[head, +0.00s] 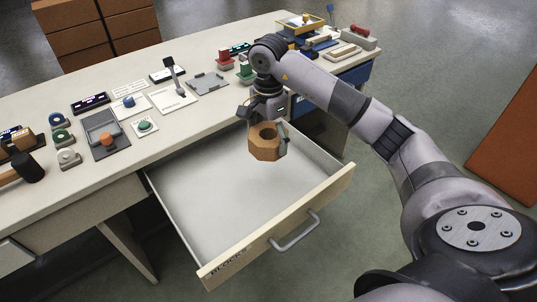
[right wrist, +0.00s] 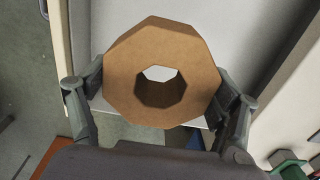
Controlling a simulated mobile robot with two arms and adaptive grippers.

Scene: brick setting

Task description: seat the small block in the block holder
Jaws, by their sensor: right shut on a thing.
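My right gripper (head: 268,124) is shut on a brown octagonal block (head: 264,146) with a hole through its middle. The block hangs over the back right part of the open drawer. In the right wrist view the block (right wrist: 122,75) sits between the two fingers of the gripper (right wrist: 158,108), with its hole facing the camera. A flat grey tray with raised corners (head: 207,83) lies on the bench; I cannot tell whether it is the block holder. My left gripper is out of view.
The open drawer (head: 230,262), labelled on its front, is otherwise empty in its visible part. The bench (head: 200,118) carries switches, buttons and small displays. A black-headed mallet (head: 27,167) lies at the left. Brown boxes (head: 90,25) stand behind.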

